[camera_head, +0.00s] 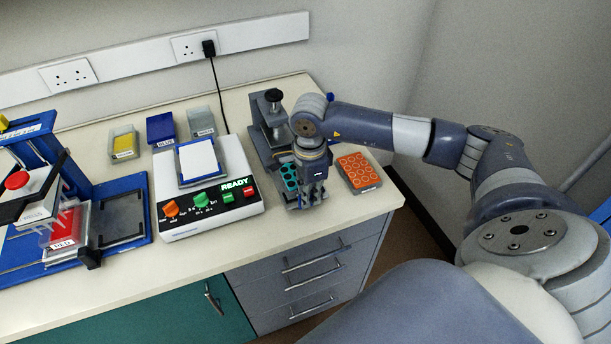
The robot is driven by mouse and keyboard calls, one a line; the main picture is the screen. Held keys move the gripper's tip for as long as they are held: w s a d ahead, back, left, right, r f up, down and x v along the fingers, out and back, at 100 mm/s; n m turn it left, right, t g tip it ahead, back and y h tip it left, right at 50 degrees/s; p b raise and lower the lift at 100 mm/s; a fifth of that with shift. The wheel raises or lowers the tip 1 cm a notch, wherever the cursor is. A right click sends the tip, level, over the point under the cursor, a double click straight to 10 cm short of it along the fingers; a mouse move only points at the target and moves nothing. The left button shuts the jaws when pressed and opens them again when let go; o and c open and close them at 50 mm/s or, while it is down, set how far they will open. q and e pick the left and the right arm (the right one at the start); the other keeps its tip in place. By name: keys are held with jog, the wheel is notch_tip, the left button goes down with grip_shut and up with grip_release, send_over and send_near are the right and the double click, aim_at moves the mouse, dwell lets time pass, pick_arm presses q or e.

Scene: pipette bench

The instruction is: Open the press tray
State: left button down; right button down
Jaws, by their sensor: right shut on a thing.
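The dark grey press (268,122) with a black knob on top stands near the back right of the bench. Its press tray (292,204) lies low at the press's front and carries a plate with teal wells (288,178). My right gripper (314,194) points down over the right front part of the tray and is shut on it. The gripper and wrist hide the right side of the press and part of the tray, so the exact grip is hard to see. My left gripper is not in view.
An orange well plate (358,172) lies close to the right of my right gripper. A white device (210,218) with knobs and a READY display stands to the left. A blue-framed machine (122,198) is at far left. Small bins (124,142) stand behind. The bench's front strip is clear.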

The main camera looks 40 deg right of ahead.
jog(key=c, duration=2)
grip_release()
jog(key=shift+w+r, duration=0.1)
jog(key=shift+w, duration=0.1)
jog(key=shift+r, duration=0.15)
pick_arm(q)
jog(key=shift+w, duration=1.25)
pick_arm(e)
notch_tip(320, 180, up, 12)
jog(key=shift+f, duration=0.2)
